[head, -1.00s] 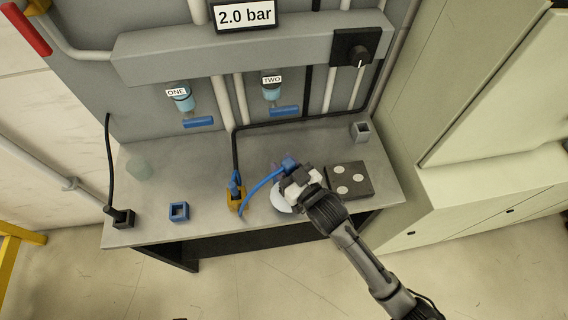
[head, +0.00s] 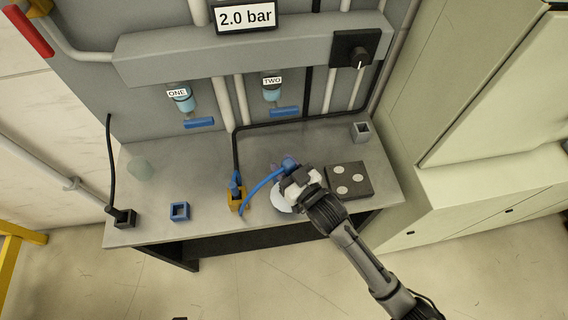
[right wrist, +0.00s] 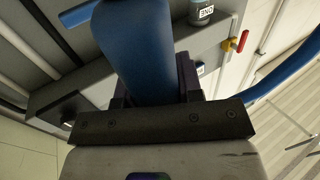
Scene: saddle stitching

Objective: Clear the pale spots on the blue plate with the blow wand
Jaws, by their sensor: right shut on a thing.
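My right gripper (head: 292,170) is over the right-hand part of the bench, shut on the blue blow wand (head: 288,162). In the right wrist view the wand's thick blue body (right wrist: 137,50) stands between the fingers. A blue hose (head: 262,181) curves from the wand down toward the yellow holder (head: 236,201). A pale round plate-like thing (head: 281,203) lies under my gripper, mostly hidden, so its spots cannot be told. A dark square block (head: 360,192) with several pale round spots lies just right of the gripper. My left gripper is not in view.
A blue square cup (head: 179,211), a black box (head: 123,218) and a grey square cup (head: 360,131) stand on the bench (head: 200,165). A display (head: 246,16) reads 2.0 bar; a black knob (head: 358,60) is at right.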

